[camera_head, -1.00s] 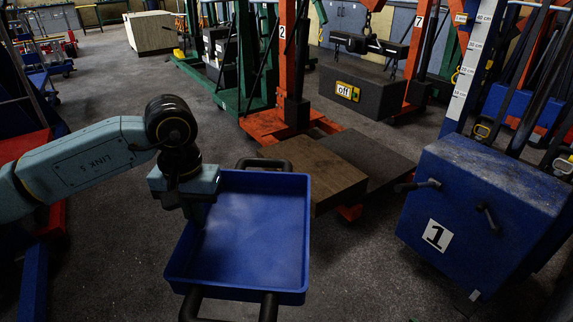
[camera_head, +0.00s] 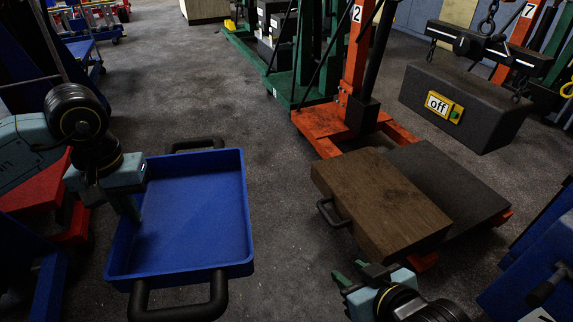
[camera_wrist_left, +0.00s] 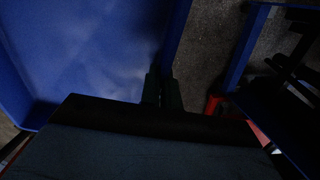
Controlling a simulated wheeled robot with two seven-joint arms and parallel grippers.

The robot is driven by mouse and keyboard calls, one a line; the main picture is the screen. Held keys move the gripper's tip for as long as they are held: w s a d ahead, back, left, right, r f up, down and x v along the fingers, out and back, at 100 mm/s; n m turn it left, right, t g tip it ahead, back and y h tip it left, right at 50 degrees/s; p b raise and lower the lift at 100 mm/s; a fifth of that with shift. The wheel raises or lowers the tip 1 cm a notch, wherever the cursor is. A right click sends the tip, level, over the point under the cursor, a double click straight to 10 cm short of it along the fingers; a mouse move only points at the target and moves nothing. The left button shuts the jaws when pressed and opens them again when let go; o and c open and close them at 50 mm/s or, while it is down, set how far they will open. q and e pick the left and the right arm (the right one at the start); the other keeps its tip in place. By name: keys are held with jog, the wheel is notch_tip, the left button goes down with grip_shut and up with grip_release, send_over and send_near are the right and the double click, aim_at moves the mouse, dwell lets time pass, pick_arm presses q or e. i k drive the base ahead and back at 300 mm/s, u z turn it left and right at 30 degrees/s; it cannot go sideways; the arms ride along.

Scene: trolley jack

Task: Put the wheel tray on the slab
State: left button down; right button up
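The wheel tray, a shallow blue tray (camera_head: 246,205) with black handles at its far and near ends, is left of centre in the head view and looks empty. My left gripper (camera_head: 133,205) is at its left wall, with the fingers close together on that wall; they also show in the left wrist view (camera_wrist_left: 162,92). A brown wooden block (camera_head: 380,200) with a black side handle lies on a dark flat slab (camera_head: 448,185) over an orange jack base. My right gripper (camera_head: 352,272) is empty, its green fingertips apart, just in front of the wooden block.
The orange jack post (camera_head: 357,60) rises behind the wooden block. A dark block marked "off" (camera_head: 465,105) hangs from chains at the back right. A blue block (camera_head: 535,265) stands at the right edge. Bare floor (camera_head: 285,240) lies between tray and wooden block.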

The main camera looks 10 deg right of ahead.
aim_at(371, 192)
jog(key=z, duration=0.6)
jog(key=i, duration=0.9)
jog(key=z, duration=0.95)
